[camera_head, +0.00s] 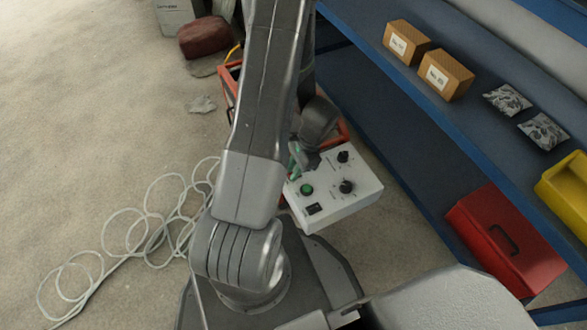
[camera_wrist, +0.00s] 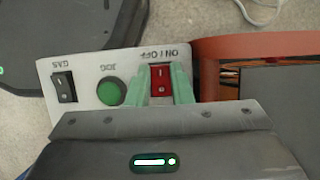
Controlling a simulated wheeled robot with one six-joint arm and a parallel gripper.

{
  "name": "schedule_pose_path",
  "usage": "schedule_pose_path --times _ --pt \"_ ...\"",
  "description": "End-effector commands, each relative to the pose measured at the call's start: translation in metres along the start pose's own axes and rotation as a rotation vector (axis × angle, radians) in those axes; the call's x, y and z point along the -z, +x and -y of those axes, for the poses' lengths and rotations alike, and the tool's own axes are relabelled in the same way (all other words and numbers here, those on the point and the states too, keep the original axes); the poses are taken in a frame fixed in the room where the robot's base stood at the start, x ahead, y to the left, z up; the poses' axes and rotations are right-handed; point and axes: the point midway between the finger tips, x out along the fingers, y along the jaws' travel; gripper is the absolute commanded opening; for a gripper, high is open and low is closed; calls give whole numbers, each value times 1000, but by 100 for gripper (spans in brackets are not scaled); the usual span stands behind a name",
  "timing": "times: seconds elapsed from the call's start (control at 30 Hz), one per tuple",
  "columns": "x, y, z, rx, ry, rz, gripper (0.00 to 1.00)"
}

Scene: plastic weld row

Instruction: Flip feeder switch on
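The white control box (camera_head: 350,208) stands below my gripper in the head view. In the wrist view its panel (camera_wrist: 85,72) appears upside down. It carries a red rocker switch (camera_wrist: 161,78) labelled ON / OFF, a green JOG button (camera_wrist: 110,92) and a black GAS rocker (camera_wrist: 63,87). My gripper (camera_wrist: 166,68) has its green fingers apart, one on each side of the red switch. I cannot tell whether they touch it. In the head view my arm hides the red switch, and only a bit of green finger (camera_head: 296,159) shows.
The box also has two black knobs (camera_head: 347,186). An orange-red frame (camera_wrist: 225,48) stands beside the panel. A blue shelf (camera_head: 420,125) with cartons (camera_head: 446,75) and a red case (camera_head: 503,240) is at the right. Looped pale cable (camera_head: 135,228) lies on the floor at left.

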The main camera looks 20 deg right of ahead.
Motion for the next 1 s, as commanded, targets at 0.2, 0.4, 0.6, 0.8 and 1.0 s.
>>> schedule_pose_path --times 0.2,0.4,0.6,0.8,1.0 --pt "0 0 0 -1 0 -3 0" --pt "-4 1 0 -5 -2 -78 0" --pt "-7 3 -1 -7 -1 -193 0" --pt "-7 4 0 -2 -1 -253 0" --pt "-6 4 0 0 -1 -260 0"
